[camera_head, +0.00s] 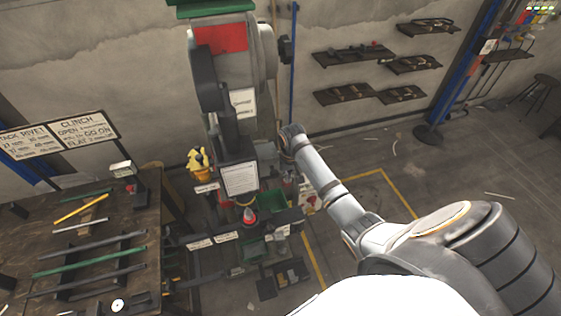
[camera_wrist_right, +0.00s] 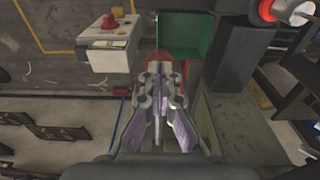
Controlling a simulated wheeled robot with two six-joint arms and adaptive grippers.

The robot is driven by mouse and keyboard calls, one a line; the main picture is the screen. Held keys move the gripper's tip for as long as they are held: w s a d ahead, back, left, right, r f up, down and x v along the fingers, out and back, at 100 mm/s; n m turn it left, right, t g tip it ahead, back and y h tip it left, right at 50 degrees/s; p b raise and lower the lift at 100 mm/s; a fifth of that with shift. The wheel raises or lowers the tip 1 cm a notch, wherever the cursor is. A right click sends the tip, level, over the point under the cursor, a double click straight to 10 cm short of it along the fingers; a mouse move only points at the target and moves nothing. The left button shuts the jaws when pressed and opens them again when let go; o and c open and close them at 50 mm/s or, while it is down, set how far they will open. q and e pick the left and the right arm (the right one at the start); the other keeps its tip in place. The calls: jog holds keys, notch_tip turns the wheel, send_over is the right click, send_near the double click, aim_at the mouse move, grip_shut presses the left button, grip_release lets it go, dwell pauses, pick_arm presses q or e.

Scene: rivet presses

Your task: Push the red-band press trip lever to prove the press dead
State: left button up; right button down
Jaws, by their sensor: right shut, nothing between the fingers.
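The press with a red band (camera_head: 220,38) stands upright in the upper middle of the head view. Its dark ram and white label cards face me. I cannot make out its trip lever for certain. My right arm reaches in from the lower right, and its wrist end is beside the press column on the right. My right gripper (camera_wrist_right: 160,75) shows in the wrist view with its fingers together and empty. A red part shows just behind the fingertips; whether they touch it I cannot tell. My left gripper is not in view.
A white box with a red button (camera_wrist_right: 113,42) and a green bin (camera_wrist_right: 184,36) show beyond the gripper. A workbench (camera_head: 80,238) with coloured rods stands at the left. Wall shelves (camera_head: 350,57) hang at the upper right. The floor at right is mostly clear.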

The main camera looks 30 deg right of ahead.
jog(key=shift+f, duration=0.75)
jog(key=shift+f+b, duration=0.35)
jog(key=shift+f, duration=0.45)
